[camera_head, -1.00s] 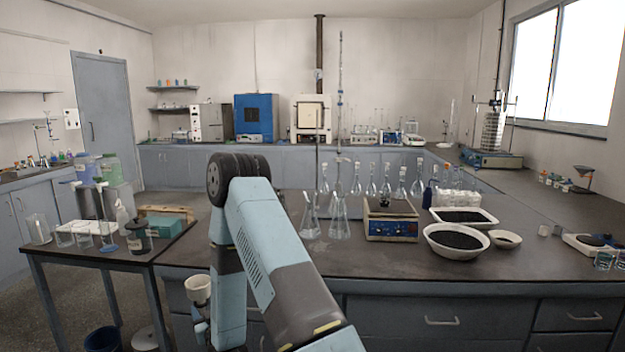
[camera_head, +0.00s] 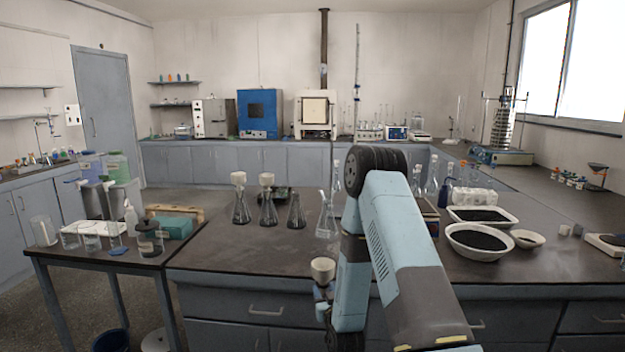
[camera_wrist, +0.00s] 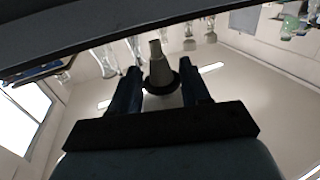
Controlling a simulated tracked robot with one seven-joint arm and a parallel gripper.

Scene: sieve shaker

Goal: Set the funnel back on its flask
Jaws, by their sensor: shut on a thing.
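My gripper (camera_wrist: 163,82) is shut on the funnel (camera_wrist: 155,68), a pale cup with a narrow stem and a dark ring, held between the two dark fingers. In the head view the funnel (camera_head: 322,266) hangs in front of the bench's front edge, left of my arm, with its cup upward. Behind it on the bench stands a conical flask (camera_head: 296,212) with dark contents and no funnel on top. To its left, a flask (camera_head: 267,213) and another flask (camera_head: 241,210) carry similar pale funnels. The gripper fingers are small in the head view.
A clear flask (camera_head: 326,222) stands right of the bare one, close to my arm. White bowls with black grains (camera_head: 480,240) are further right. A side table (camera_head: 60,255) with glassware is on the left. The bench front left of the flasks is clear.

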